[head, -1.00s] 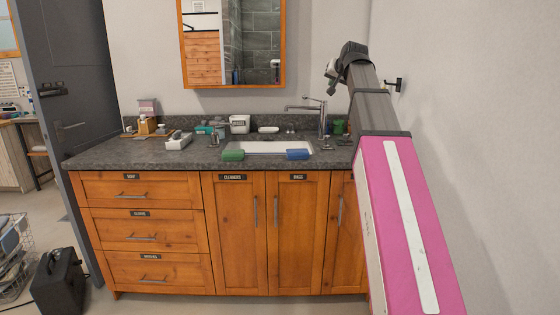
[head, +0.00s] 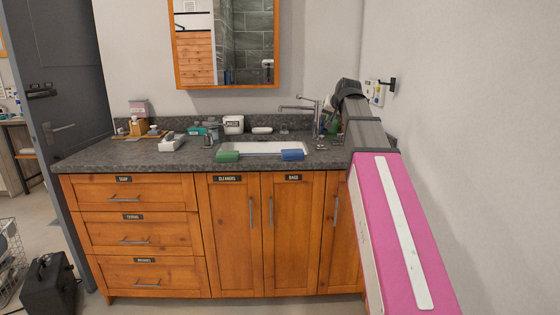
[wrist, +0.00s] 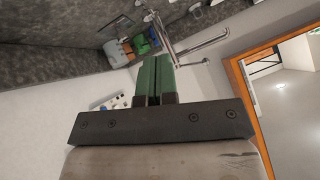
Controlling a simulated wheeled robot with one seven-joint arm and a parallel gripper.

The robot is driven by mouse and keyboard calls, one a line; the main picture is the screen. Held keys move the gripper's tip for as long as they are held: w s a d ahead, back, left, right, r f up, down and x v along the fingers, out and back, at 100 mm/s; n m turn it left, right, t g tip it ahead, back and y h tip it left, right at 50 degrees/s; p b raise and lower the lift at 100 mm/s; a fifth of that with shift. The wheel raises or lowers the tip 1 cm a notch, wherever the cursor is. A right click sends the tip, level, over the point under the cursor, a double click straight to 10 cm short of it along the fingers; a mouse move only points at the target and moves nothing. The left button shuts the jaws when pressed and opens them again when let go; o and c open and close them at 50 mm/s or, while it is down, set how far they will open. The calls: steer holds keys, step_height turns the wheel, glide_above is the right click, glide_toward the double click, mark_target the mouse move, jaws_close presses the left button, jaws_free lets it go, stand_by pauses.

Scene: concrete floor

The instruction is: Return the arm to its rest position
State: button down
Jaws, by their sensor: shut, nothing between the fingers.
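My pink and dark arm reaches forward at the right of the head view, along the wall beside the counter. My gripper's fingers do not show clearly there, hidden beyond the arm's dark far end. In the wrist view my gripper (wrist: 155,78) shows its two green fingers pressed together with nothing between them. The fingers are in open air, with the faucet (wrist: 184,45) and the counter's items appearing beyond them.
The grey counter (head: 110,156) with a white sink (head: 262,148) stands ahead over wooden cabinets. Green (head: 228,156) and blue (head: 292,155) items sit at the sink's front. The mirror (head: 228,86) hangs above. A bare wall is close on the right; a black case (head: 49,287) stands lower left.

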steer(key=s+f+g, duration=0.2)
steer(key=s+f, duration=0.3)
steer(key=f, duration=0.9)
steer(key=s+f+n+g+h, duration=0.1)
steer(key=s+f+g, duration=0.35)
steer(key=f, duration=0.85)
steer(key=s+f, duration=0.6)
steer(key=f, duration=0.8)
steer(key=s+f+n+g+h, duration=0.1)
steer(key=s+f+g, duration=0.2)
steer(key=s+f, duration=0.9)
steer(key=shift+s+a, duration=0.15)
steer(key=shift+a, duration=0.2)
